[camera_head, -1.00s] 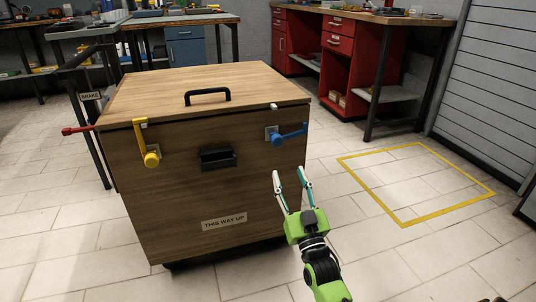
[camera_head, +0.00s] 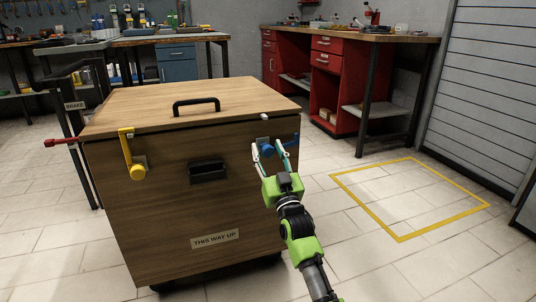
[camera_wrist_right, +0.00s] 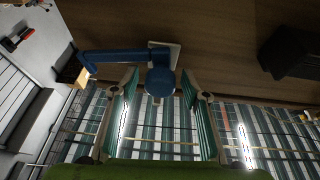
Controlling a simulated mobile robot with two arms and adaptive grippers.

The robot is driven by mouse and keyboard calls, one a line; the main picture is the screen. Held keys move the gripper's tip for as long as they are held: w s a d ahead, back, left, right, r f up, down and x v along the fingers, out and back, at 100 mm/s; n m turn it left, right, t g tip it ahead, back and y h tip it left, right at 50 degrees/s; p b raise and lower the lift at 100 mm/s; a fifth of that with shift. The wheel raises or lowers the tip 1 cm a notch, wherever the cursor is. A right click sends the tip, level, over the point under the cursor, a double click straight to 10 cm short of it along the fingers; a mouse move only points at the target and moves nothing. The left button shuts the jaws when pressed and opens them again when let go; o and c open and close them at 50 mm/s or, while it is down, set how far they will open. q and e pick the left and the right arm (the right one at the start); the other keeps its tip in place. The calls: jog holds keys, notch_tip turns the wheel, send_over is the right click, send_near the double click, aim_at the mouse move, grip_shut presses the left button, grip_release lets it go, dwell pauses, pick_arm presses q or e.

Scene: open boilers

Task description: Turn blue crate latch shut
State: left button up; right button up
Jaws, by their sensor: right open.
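The wooden crate (camera_head: 160,235) stands on the floor with its lid (camera_head: 150,102) down. The blue latch (camera_head: 267,147) is on the upper right of its front face, partly hidden by my right gripper (camera_head: 275,145). In the right wrist view, the blue latch (camera_wrist_right: 118,57) has a round hub and an arm reaching sideways to a bent end, clear of the lid. My right gripper (camera_wrist_right: 160,76) is open, its fingers on either side of the hub; I cannot tell whether they touch it. The yellow latch (camera_head: 128,150) stands upright over the lid's edge. My left gripper is out of view.
A black recessed handle (camera_head: 207,171) sits on the crate front, left of my gripper. A red brake lever (camera_head: 62,142) sticks out at the crate's left. A yellow floor outline (camera_head: 400,240) encloses free floor at right. Red cabinets (camera_head: 330,85) stand behind.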

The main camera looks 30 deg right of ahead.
grip_shut()
